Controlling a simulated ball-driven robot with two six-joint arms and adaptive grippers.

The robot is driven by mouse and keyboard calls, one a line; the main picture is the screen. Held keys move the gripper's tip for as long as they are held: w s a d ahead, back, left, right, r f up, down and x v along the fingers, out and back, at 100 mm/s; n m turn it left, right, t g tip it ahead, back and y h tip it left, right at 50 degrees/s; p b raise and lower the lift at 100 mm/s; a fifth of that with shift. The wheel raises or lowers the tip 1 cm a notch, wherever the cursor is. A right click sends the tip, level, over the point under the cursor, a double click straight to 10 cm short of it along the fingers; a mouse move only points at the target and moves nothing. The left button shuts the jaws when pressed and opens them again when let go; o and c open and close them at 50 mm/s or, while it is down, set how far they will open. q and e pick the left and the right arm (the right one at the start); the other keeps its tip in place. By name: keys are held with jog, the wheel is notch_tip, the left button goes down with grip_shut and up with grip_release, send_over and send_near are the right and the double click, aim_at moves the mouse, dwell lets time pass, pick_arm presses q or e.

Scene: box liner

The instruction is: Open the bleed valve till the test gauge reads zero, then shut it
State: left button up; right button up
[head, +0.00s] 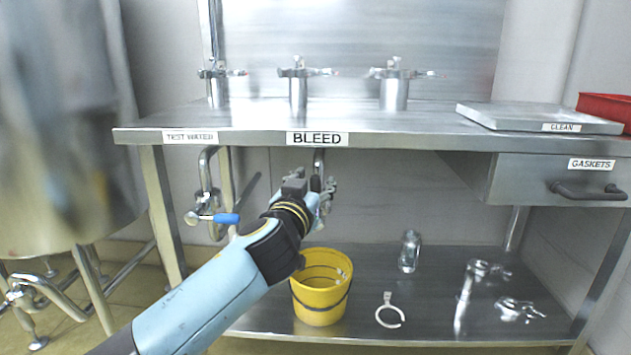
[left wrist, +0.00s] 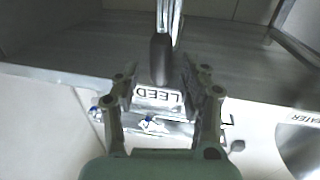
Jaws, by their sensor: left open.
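The bleed valve hangs on a steel pipe (head: 319,160) under the BLEED label (head: 317,139). My left gripper (head: 305,183) is at this valve and hides much of it. In the left wrist view a black handle (left wrist: 160,58) stands between the tips of my open left gripper (left wrist: 158,75), with a finger on either side. I cannot tell whether the fingers touch it. The upside-down label (left wrist: 158,96) shows behind the fingers. I cannot make out a test gauge or its reading. My right gripper is out of view.
A yellow bucket (head: 320,295) stands on the lower shelf below the valve. A blue-handled valve (head: 213,217) hangs left under TEST WATER. A metal ring (head: 389,311) and loose fittings lie right on the shelf. The gaskets drawer (head: 560,180) is at right.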

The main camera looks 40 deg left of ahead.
pick_arm(q)
jog(key=shift+x, duration=0.85)
grip_shut()
jog(key=shift+f, duration=0.2)
